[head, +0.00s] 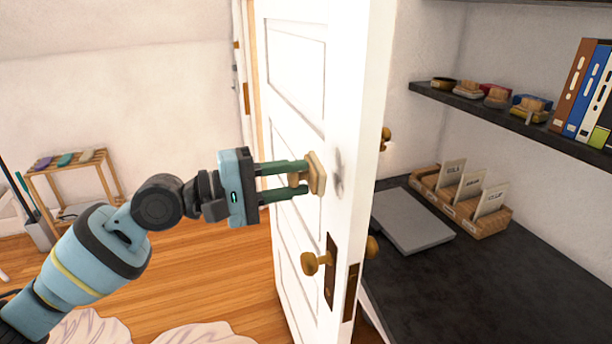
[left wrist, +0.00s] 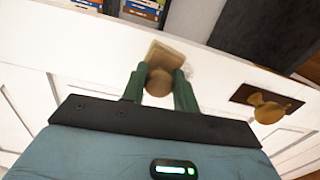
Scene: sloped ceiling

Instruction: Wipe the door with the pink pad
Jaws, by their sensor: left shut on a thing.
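The white door (head: 345,75) stands open in the middle of the head view, with a grey smudge (head: 338,172) on it. My left gripper (head: 303,178) is shut on the knob of a tan, wooden-looking pad (head: 317,174). The pad's flat side faces the door just left of the smudge; I cannot tell whether it touches. No pink shows on it. In the left wrist view, the pad (left wrist: 166,54) is beyond the fingertips (left wrist: 158,85) and a faint part of the smudge (left wrist: 188,72) shows beside it. My right gripper is not in view.
A brass door knob (head: 310,263) sticks out below the pad. A wooden rack (head: 75,170) with several coloured items stands at the left. Right of the door are a dark desk (head: 450,285) with a card box (head: 465,215) and a shelf (head: 480,107).

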